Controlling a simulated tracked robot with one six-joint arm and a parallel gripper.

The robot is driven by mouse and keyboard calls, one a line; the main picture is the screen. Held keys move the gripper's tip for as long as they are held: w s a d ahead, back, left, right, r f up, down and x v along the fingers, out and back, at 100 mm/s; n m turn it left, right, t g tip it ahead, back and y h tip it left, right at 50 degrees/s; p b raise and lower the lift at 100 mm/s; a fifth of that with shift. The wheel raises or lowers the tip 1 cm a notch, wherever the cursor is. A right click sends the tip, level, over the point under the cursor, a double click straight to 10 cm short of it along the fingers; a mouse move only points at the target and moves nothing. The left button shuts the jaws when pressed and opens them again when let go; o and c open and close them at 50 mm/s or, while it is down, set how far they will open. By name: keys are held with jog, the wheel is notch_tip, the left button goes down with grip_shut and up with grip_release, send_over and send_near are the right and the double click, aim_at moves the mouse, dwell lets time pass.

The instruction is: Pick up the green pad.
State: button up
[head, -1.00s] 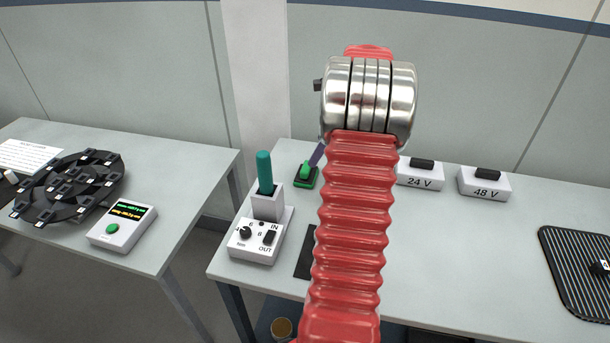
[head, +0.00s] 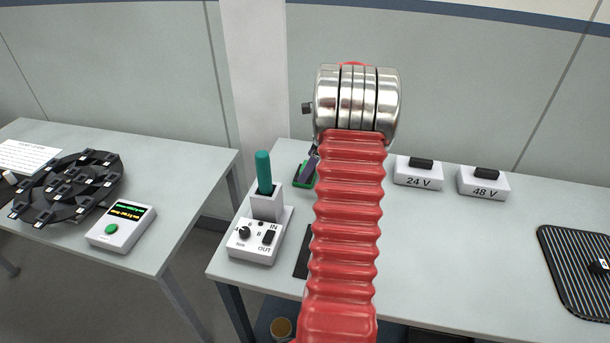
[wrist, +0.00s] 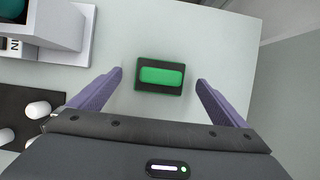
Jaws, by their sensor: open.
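The green pad (wrist: 162,76) is a bright green bar on a dark base with a green edge, lying on the table. In the wrist view it sits between and just beyond the two purple fingers of my gripper (wrist: 160,78), which are apart and empty. In the head view one purple finger of my gripper (head: 311,166) partly covers the pad's base (head: 300,181), and my red arm hides the rest of the gripper.
A white box with a teal handle (head: 264,172) and knobs stands left of the pad. White 24 V (head: 418,172) and 48 V (head: 484,184) boxes stand to the right. A black mat with white pegs (wrist: 38,110) lies near the gripper's left side.

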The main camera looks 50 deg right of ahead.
jog(key=x, duration=0.4)
jog(key=shift+d, duration=0.1)
jog(key=shift+c, duration=0.3)
jog(key=c, duration=1.1)
